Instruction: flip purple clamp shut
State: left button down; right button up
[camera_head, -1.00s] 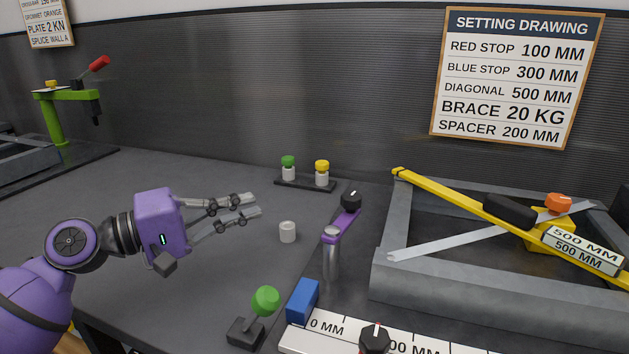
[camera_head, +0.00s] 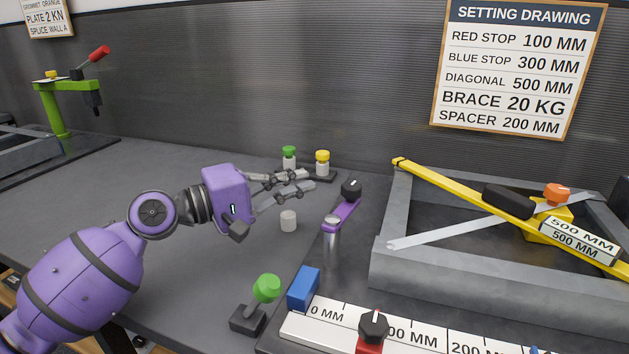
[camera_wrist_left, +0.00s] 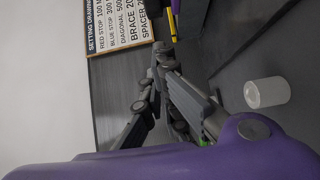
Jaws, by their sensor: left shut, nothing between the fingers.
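The purple clamp (camera_head: 341,214) has a purple arm on a grey metal post, with a black knob (camera_head: 351,187) at its far upper end. It stands left of the grey frame in the head view. My left gripper (camera_head: 310,178) is shut and empty, to the left of the black knob and a little apart from it. Its fingers point right toward the clamp. In the left wrist view the left gripper's fingers (camera_wrist_left: 157,52) show close together. My right gripper is in neither view.
A small white cylinder (camera_head: 288,221) stands below my left gripper. Green-capped (camera_head: 289,158) and yellow-capped (camera_head: 322,163) bottles stand behind it. A green-knobbed lever (camera_head: 266,288), blue block (camera_head: 303,288) and ruler (camera_head: 330,317) lie in front. The grey frame (camera_head: 480,278) is at right.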

aim_at(344, 205)
pick_arm(q)
jog(key=d, duration=0.2)
jog(key=s+d+p, duration=0.1)
jog(key=shift+d, duration=0.4)
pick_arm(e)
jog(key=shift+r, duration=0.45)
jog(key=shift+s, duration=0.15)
pick_arm(q)
jog(key=shift+d, duration=0.1)
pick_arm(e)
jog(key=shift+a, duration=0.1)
